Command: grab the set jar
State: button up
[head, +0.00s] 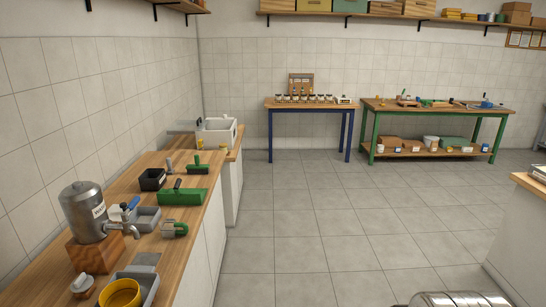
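I cannot tell which jar is the set jar. A row of small jars (305,98) with dark contents stands on the blue-legged table (310,106) at the back wall, too small to read. A yellow pot (120,293) stands in a grey tray at the bottom left. My gripper is not in view.
The left wooden counter (150,218) also holds green tools (182,196) and a black bin (152,179). A green-legged bench (440,107) with tools stands at the back right. A white counter (523,225) edges in at right. The tiled floor between is clear.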

aim_at(223, 146)
jog(key=i, duration=5.7)
